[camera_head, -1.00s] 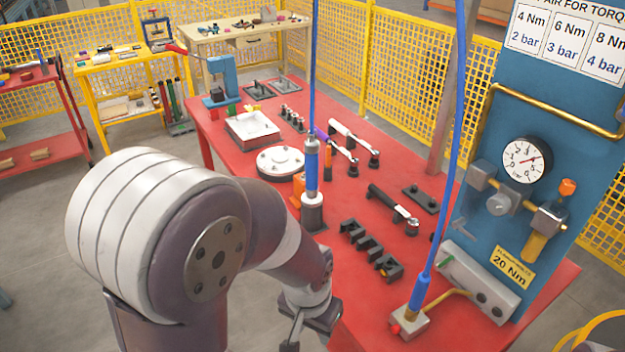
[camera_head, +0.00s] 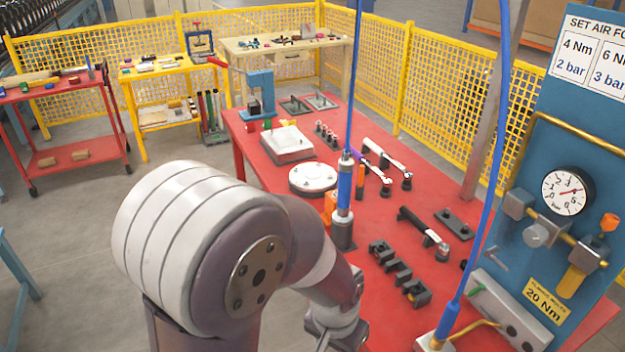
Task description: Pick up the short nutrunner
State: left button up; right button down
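A blue upright nutrunner (camera_head: 344,188) stands in a dark grey holder (camera_head: 342,232) on the red table, with a blue hose running up from its top. Whether it is the short one I cannot tell for sure. My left arm comes in from the lower left, and its gripper (camera_head: 322,340) is low in the view, in front of the table's near edge and below the nutrunner. The gripper is cut off by the bottom edge, so its fingers are mostly hidden. It is apart from the nutrunner. My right gripper is not in view.
Black blocks (camera_head: 400,272), a ratchet wrench (camera_head: 424,230) and a round flange (camera_head: 313,179) lie around the nutrunner on the red table (camera_head: 385,215). A blue panel with a gauge (camera_head: 568,190) stands at right. A second blue hose (camera_head: 490,180) hangs before it.

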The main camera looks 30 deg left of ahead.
aim_at(342, 216)
jog(key=i+j+z, duration=0.15)
jog(key=j+z, duration=0.3)
jog(key=j, duration=0.45)
jog(key=j+z, duration=0.45)
jog(key=j, duration=0.45)
